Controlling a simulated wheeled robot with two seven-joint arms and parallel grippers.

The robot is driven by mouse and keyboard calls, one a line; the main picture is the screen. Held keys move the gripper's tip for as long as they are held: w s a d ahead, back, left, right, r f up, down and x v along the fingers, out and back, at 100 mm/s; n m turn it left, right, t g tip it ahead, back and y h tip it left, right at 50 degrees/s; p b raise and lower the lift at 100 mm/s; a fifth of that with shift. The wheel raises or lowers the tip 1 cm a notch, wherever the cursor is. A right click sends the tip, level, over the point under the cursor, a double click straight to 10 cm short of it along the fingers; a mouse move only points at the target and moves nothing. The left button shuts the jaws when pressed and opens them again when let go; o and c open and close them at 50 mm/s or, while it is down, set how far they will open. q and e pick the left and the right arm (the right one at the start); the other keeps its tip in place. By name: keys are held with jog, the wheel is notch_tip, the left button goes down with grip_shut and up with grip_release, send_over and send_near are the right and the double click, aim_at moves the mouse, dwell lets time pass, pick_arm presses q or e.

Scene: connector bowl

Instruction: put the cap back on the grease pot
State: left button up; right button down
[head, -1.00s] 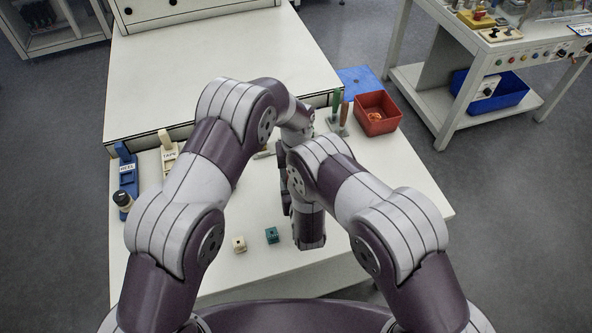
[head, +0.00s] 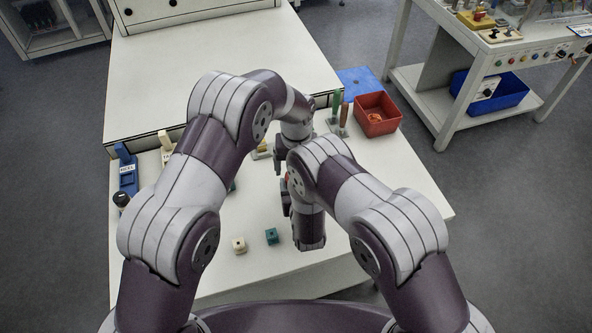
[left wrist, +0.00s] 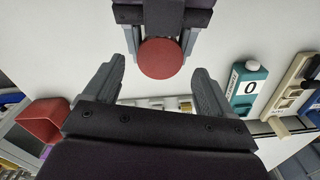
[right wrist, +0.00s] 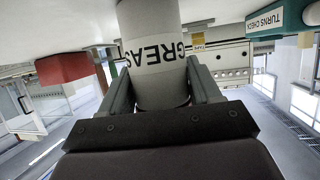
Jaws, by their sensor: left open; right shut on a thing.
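The grease pot (right wrist: 158,88) is a pale cylinder with part of the word GREASE showing in the right wrist view. My right gripper (right wrist: 157,72) is shut on it. In the left wrist view a round red disc (left wrist: 160,59), which looks like the cap, shows face-on against the dark right gripper. My left gripper (left wrist: 165,68) is open, its fingertips on either side of the disc's near edge and apart from it. I cannot tell whether the disc is seated on the pot. In the head view my arms hide most of this.
A red bin (head: 377,115) stands at the table's right, near upright green (head: 336,105) and brown (head: 344,114) handles. A blue holder (head: 128,172) stands at the left.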

pick_arm(q)
jog(key=shift+r, duration=0.85)
jog(key=shift+o, duration=1.4)
notch_tip(320, 180, up, 7)
jog(key=shift+r, duration=0.2)
jog(key=shift+s, duration=0.1)
pick_arm(e)
jog(key=shift+c, duration=0.8)
grip_release()
pick_arm(q)
jog(key=shift+f+b, duration=0.85)
jog(key=shift+f, duration=0.05)
pick_arm(e)
jog(key=v, duration=1.2)
jog(key=shift+s, duration=0.35)
